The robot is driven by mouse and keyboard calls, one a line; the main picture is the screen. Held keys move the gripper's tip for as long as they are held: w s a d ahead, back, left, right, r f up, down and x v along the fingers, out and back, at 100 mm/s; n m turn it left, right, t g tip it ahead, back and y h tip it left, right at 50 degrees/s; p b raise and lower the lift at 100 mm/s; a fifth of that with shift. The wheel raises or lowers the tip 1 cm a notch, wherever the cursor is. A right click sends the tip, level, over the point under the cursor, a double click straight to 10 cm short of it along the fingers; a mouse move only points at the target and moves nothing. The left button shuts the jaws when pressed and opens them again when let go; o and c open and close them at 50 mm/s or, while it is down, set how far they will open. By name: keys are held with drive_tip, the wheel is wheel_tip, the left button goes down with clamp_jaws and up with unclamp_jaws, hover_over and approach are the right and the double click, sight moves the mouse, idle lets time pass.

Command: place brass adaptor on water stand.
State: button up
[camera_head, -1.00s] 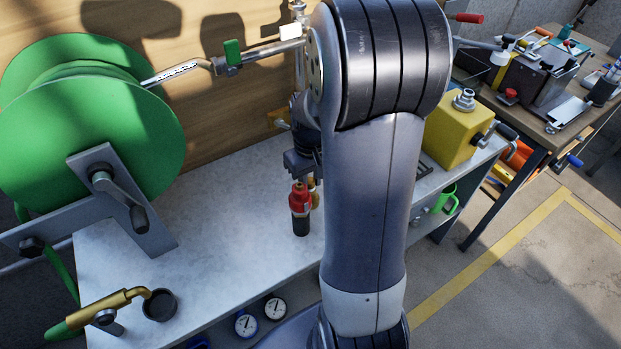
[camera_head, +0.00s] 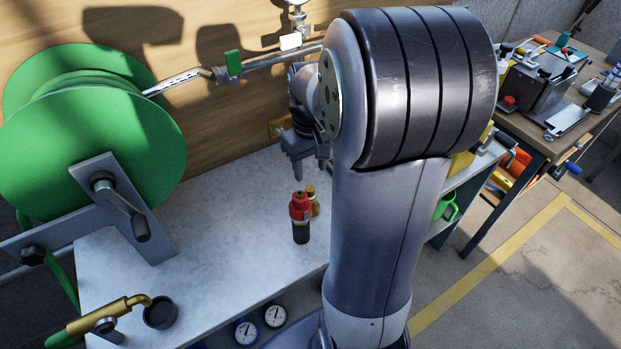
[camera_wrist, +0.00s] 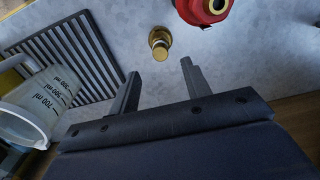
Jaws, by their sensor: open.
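The brass adaptor (camera_head: 313,201) stands on the pale bench top, just behind and right of a red-and-black fitting (camera_head: 300,212), which partly hides it. In the wrist view the brass adaptor (camera_wrist: 159,42) is upright and apart from the red fitting (camera_wrist: 205,8). My gripper (camera_head: 310,168) is above and behind these two in the head view, fingers pointing down. In the wrist view my gripper (camera_wrist: 161,72) is open and empty, and the adaptor shows beyond the gap between its fingertips, not touching them. I cannot tell which thing is the water stand.
A green hose reel (camera_head: 90,130) fills the left. A dark round cup (camera_head: 160,312) and a brass nozzle (camera_head: 105,312) are at the bench's front left. A slotted grate (camera_wrist: 65,55) and measuring jug (camera_wrist: 35,105) lie left in the wrist view. The bench middle is clear.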

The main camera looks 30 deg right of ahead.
sight(311, 189)
wheel_tip(311, 189, up, 4)
drive_tip(key=shift+r, duration=0.2)
wheel_tip(311, 189, down, 12)
drive_tip(key=shift+r+b, duration=0.1)
drive_tip(key=shift+b, duration=0.25)
wheel_tip(311, 189, up, 3)
drive_tip(key=shift+r, duration=0.65)
drive_tip(key=shift+f, duration=0.1)
